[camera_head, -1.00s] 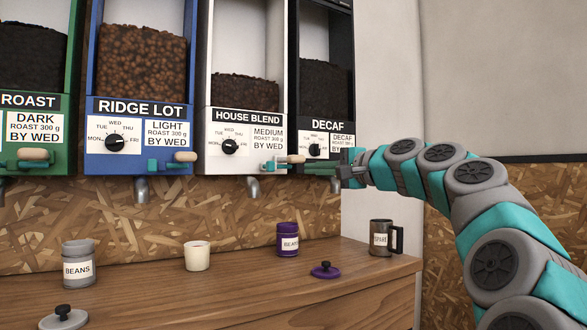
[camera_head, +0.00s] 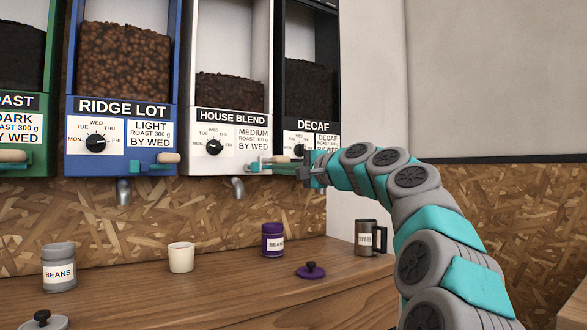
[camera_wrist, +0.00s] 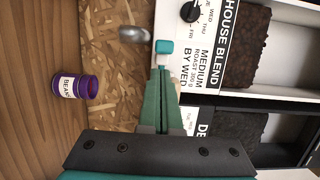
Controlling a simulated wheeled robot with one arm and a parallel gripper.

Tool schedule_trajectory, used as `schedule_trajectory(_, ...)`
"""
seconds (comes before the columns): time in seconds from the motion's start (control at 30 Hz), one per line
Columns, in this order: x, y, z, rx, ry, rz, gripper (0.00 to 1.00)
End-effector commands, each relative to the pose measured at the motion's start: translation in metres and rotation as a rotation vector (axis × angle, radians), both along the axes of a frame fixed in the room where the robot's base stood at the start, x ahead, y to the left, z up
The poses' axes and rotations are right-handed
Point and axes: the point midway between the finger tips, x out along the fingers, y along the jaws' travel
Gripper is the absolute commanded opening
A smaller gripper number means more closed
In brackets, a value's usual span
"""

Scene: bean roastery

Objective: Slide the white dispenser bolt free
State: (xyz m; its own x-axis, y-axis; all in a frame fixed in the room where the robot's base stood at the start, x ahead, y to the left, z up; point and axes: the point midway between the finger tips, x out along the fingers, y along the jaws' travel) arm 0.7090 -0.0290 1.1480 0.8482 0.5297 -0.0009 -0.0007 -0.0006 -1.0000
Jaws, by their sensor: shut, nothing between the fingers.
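The white dispenser (camera_head: 187,152) is labelled House Blend. Its bolt (camera_head: 280,159) is a pale handle with teal parts at the panel's lower right; a teal part of the bolt shows beyond my fingertips in the wrist view (camera_wrist: 164,47). My gripper (camera_head: 301,173) is shut and empty, just right of the bolt and in front of the Decaf dispenser's lower edge. In the wrist view the shut fingers (camera_wrist: 162,75) point at the bolt. I cannot tell whether they touch it.
The blue Ridge Lot dispenser (camera_head: 122,165) stands to the left, the black Decaf dispenser (camera_head: 334,90) to the right. Below, the wooden counter (camera_head: 220,290) holds a purple tin (camera_head: 273,232), its lid (camera_head: 311,270), a white cup (camera_head: 181,258), a grey tin (camera_head: 59,276) and a mug (camera_head: 367,240).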

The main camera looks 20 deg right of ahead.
Motion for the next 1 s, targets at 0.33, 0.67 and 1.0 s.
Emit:
schedule_trajectory(0.33,0.033,0.02,0.0,-0.001,-0.001,0.0,0.0)
schedule_trajectory(0.67,0.034,0.022,0.0,0.001,-0.001,0.001,0.0)
schedule_trajectory(1.0,0.027,0.044,0.0,0.003,0.002,0.006,0.0)
